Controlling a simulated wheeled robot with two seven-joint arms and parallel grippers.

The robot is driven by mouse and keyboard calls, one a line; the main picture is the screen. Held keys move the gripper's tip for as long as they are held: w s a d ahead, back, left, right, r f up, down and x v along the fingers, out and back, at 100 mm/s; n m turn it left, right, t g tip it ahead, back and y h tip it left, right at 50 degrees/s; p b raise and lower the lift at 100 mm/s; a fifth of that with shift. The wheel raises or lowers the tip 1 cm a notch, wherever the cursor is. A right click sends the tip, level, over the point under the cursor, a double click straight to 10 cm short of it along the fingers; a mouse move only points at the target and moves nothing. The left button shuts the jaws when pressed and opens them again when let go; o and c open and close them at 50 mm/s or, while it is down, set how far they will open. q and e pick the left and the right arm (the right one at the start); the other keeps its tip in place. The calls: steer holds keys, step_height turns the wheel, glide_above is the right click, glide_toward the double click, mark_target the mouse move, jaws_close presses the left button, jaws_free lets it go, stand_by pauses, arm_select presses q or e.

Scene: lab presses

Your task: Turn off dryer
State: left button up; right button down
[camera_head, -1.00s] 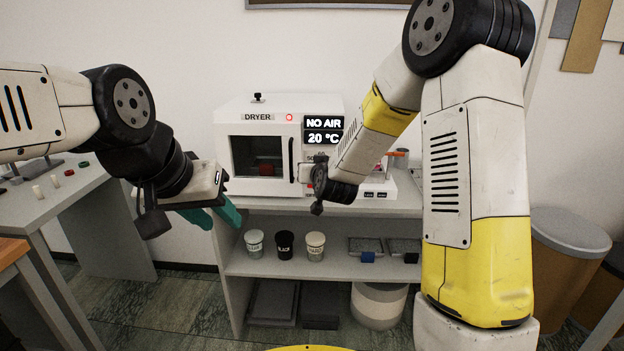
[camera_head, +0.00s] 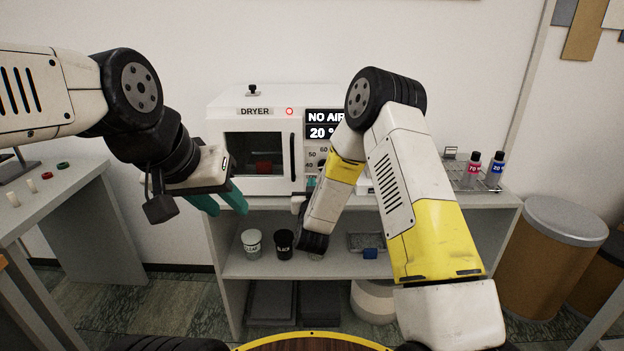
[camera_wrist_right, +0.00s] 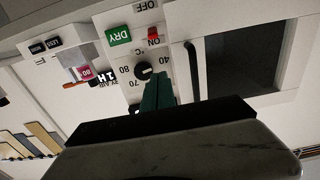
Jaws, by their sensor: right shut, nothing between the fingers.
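The white dryer (camera_head: 222,122) stands on the shelf unit in the head view, its door closed. Its red lamp (camera_head: 289,111) is lit and its display (camera_head: 322,117) reads NO AIR. In the right wrist view, its panel shows a red switch (camera_wrist_right: 153,34) between ON and OFF labels, a green DRY button (camera_wrist_right: 118,36) and a black dial (camera_wrist_right: 143,71). My right gripper (camera_wrist_right: 158,86) is shut and empty, its teal fingertips just beside the dial; I cannot tell if they touch it. My left gripper (camera_head: 219,200) is open and empty, in front of the dryer's lower left.
The shelf (camera_head: 255,272) below holds a white cup (camera_head: 251,244) and a black cup (camera_head: 284,244). A rack with red and blue labelled bottles (camera_head: 484,168) is to the right. A brown bin (camera_head: 545,262) stands at the right, and a table (camera_head: 60,195) at the left.

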mark_target(312, 165)
steer(key=w, duration=0.9)
steer(key=shift+w, duration=0.3)
steer(key=shift+s+f, duration=0.2)
steer(key=shift+f, duration=1)
steer(key=shift+s+f, duration=0.3)
steer(key=shift+f, duration=0.4)
